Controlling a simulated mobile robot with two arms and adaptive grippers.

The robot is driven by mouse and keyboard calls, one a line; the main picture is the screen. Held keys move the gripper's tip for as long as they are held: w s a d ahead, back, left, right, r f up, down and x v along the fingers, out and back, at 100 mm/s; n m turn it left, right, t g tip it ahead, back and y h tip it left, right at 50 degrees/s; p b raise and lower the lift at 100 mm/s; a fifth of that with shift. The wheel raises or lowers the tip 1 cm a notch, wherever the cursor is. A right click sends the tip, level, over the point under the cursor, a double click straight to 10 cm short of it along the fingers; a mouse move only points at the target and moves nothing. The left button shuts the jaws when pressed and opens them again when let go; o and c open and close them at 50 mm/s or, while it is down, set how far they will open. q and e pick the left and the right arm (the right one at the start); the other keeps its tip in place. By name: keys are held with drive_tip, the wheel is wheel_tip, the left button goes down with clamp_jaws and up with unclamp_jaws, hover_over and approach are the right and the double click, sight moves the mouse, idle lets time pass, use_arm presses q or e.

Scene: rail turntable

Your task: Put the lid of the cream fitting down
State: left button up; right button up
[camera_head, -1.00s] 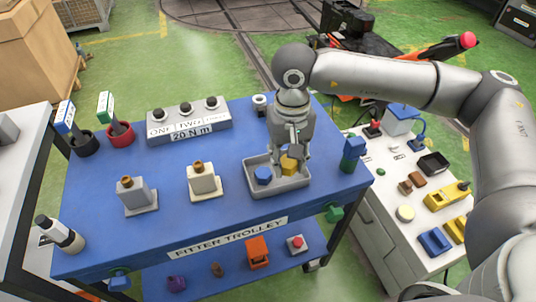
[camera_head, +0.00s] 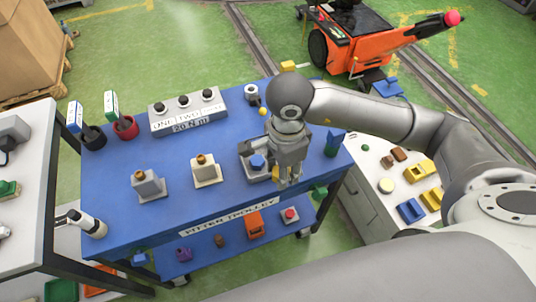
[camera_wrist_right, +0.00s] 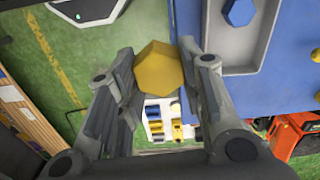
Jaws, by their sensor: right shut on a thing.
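The cream fitting (camera_head: 206,172) stands upright on the blue trolley top, with a brown-orange part showing at its top. My right gripper (camera_head: 288,178) is shut on a yellow hexagonal piece, which looks like a lid. The yellow piece (camera_wrist_right: 158,66) shows clearly between the fingers in the right wrist view. In the head view the gripper hides most of it. The gripper is at the front right of the grey tray (camera_head: 247,172), right of the cream fitting. A blue hexagonal piece (camera_head: 257,161) lies in the tray. My left gripper is not in view.
A similar grey fitting (camera_head: 148,187) stands left of the cream one. The blue top in front of the fittings is clear.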

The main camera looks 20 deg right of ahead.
drive_tip(key=shift+s+r+m, duration=0.2)
drive_tip(key=shift+r+m, duration=0.05)
drive_tip(key=shift+m, duration=0.35)
drive_tip(key=shift+w+d+f+p, duration=0.1)
drive_tip(key=shift+w+d+p, duration=0.1)
drive_tip(key=shift+w+p, duration=0.2)
drive_tip(key=w+d+f+p, duration=0.1)
drive_tip(key=w, duration=0.1)
drive_tip(key=w+d+f+p, duration=0.1)
drive_tip(key=w, duration=0.1)
drive_tip(key=w+d+f+p, duration=0.1)
drive_tip(key=w, duration=0.1)
drive_tip(key=shift+w+f, duration=0.1)
drive_tip(key=shift+w, duration=0.25)
drive_tip(key=w+f, duration=0.1)
drive_tip(key=w+d+f+p, duration=0.1)
drive_tip(key=w+f, duration=0.1)
drive_tip(key=w+d+f+p, duration=0.1)
drive_tip(key=f, duration=0.1)
drive_tip(key=shift+w+f, duration=0.15)
drive_tip(key=shift+w+d+f, duration=0.15)
drive_tip(key=shift+w+f, duration=0.25)
drive_tip(key=shift+f, duration=0.2)
wheel_tip(320, 180, down, 3)
drive_tip(key=shift+r+p, duration=0.1)
drive_tip(key=shift+p, duration=0.35)
drive_tip(key=shift+f, duration=0.2)
